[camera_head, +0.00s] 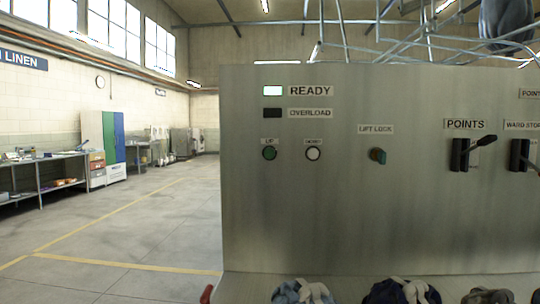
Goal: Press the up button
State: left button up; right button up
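The up button (270,153) is a round green button on the grey control panel (350,220), under a small label that seems to read UP. Neither of my grippers shows in the head view, and nothing covers the buttons.
The READY lamp (273,90) is lit; the OVERLOAD lamp (272,113) is dark. A LIFT LOCK switch (377,155) and a POINTS lever (468,152) are further right. Cloth-like bundles (302,292) lie below the panel. Floor at left is open.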

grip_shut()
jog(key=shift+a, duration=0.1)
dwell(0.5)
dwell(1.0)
